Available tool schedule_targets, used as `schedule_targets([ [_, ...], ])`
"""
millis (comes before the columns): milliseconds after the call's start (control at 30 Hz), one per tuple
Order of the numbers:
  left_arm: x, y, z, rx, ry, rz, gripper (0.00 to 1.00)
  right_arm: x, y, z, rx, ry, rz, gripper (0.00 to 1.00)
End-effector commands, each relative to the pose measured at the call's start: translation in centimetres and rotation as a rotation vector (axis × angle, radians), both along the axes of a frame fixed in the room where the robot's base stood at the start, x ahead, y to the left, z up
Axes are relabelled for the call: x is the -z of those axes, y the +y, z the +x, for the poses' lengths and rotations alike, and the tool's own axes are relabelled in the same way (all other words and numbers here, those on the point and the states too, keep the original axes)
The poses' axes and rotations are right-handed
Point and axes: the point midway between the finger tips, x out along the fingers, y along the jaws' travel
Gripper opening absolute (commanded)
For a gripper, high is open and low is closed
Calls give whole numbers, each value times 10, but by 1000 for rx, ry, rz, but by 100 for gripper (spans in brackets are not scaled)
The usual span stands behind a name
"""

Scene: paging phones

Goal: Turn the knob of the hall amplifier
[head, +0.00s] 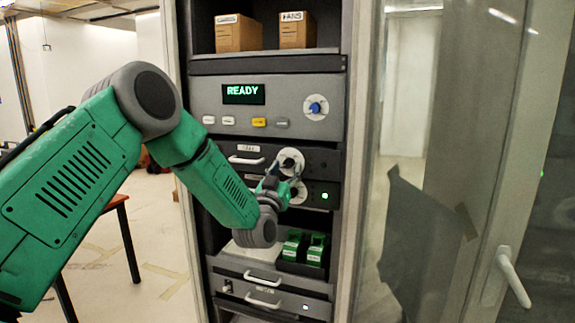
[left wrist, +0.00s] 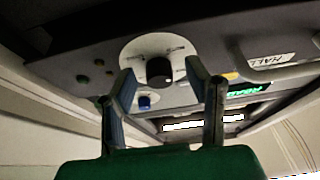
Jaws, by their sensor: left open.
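The hall amplifier (left wrist: 215,75) is the dark unit whose label reads HALL in the left wrist view; in the head view it is the upper dark drawer-like unit (head: 228,158). Its black knob (left wrist: 159,71) sits on a white round dial. The knob also shows in the head view (head: 289,160), partly crowded by my gripper. My left gripper (left wrist: 165,70) is open, its two fingers on either side of the knob in the left wrist view. I cannot tell whether they touch it. In the head view my left gripper (head: 284,173) is just below the knob. My right gripper is not in view.
Above is a grey panel with a READY display (head: 243,94), several buttons and a blue knob (head: 315,107). Another dark unit with a green light (head: 325,196) is directly below. Green-labelled items (head: 303,247) sit lower. A glass door (head: 450,170) stands at right.

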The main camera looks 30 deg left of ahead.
Motion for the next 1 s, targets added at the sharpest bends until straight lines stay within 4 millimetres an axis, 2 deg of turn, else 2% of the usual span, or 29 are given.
schedule_targets([
  [367,-2,1,6,0,1,0,44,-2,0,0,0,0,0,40],
  [500,-2,1,6,0,1,0,0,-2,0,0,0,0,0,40],
  [767,-2,1,6,-1,-2,-10,0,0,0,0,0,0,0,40],
  [1000,0,2,6,-2,-25,-99,0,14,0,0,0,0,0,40],
])
